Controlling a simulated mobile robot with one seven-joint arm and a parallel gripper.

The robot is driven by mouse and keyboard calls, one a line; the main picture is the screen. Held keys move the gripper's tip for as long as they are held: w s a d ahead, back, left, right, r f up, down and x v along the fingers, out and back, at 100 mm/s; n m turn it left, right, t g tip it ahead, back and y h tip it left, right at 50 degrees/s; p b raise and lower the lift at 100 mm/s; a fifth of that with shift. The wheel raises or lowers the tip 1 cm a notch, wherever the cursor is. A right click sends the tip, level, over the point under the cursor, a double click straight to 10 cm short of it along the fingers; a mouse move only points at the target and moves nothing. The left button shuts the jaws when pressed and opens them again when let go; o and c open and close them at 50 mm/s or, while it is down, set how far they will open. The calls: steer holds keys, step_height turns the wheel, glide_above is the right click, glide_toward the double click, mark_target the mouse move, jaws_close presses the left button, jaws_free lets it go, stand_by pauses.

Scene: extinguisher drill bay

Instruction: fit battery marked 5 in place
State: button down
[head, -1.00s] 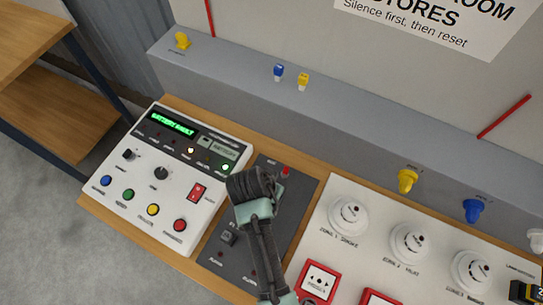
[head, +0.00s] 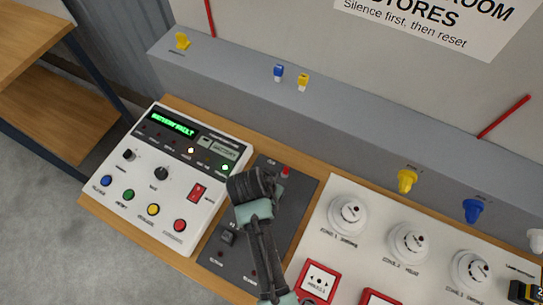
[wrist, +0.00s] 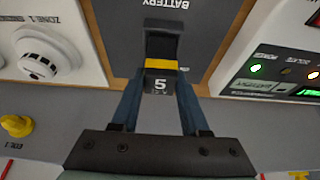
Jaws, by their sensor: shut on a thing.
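The battery marked 5 (wrist: 160,83) is a dark block with a yellow band, seen between my fingers in the wrist view. My gripper (wrist: 158,100) is shut on it. Its far end meets a dark, raised part of the grey panel (wrist: 195,30) lettered BATTERY; I cannot tell how deep it sits. In the head view my gripper (head: 262,187) is over the middle of this grey panel (head: 296,190) and hides the battery.
A white control panel (head: 140,185) with a lit green display stands left of the grey panel. A white board with round detectors (head: 348,214) and red call points (head: 318,282) lies right. Another battery (head: 524,292) is at the right edge.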

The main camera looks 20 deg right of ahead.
steer(key=shift+f+b, duration=0.85)
steer(key=shift+f, duration=0.5)
stand_by(0.5)
jaws_free()
stand_by(0.4)
steer(key=shift+r, duration=0.1)
steer(key=shift+r+p, duration=3.4)
steer(key=shift+p, duration=0.05)
